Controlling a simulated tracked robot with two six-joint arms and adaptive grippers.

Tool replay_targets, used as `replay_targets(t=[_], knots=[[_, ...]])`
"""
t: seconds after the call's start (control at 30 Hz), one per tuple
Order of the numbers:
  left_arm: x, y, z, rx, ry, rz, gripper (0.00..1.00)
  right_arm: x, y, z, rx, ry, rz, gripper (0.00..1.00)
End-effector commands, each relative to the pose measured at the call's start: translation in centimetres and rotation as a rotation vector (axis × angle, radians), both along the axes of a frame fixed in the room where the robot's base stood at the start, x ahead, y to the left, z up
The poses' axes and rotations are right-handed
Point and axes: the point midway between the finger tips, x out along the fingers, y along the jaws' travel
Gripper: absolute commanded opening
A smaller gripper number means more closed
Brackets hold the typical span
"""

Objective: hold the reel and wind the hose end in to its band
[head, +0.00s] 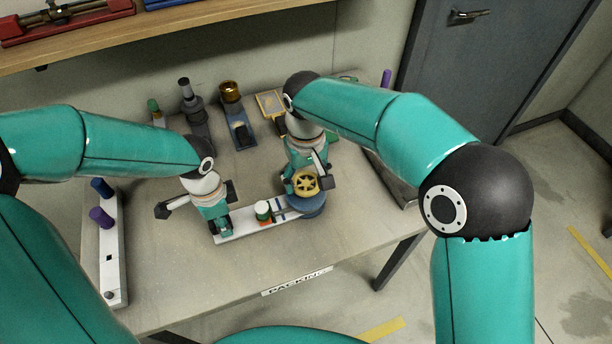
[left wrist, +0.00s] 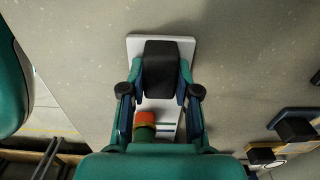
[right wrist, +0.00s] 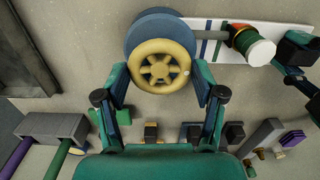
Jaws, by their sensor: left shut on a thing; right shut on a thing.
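The reel is a blue drum (head: 307,207) with a yellow spoked wheel (head: 306,183) on top, at the right end of a white base board (head: 237,230). In the right wrist view, my right gripper (right wrist: 161,76) is shut on the yellow wheel (right wrist: 161,66). My left gripper (left wrist: 160,82) is shut on a black block (left wrist: 160,65) at the board's other end. The apparent hose end, with green, orange and white parts (head: 263,210), lies over the board. Colored bands (right wrist: 212,40) cross the board between it and the drum. Fingers hide part of the wheel's rim.
A white stand with purple and blue pegs (head: 109,250) is at the table's left. Several fixtures, including one with a brass cup (head: 231,92), stand along the back. A wooden shelf (head: 180,30) overhangs them. The front of the table (head: 190,290) is clear.

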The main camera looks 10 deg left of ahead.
Motion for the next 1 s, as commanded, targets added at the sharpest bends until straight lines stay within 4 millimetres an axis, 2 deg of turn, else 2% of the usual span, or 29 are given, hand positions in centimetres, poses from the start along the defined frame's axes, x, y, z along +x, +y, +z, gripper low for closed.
replay_targets(t=[0.4, 1.0], knots=[[-0.05, -0.03, -0.08, 0.000, 0.002, -0.001, 0.00, 0.05, 0.06, 0.13, 0.003, -0.003, 0.255, 0.34], [-0.05, -0.03, -0.08, 0.000, 0.002, -0.001, 0.00, 0.05, 0.06, 0.14, 0.002, -0.003, 0.306, 0.34]])
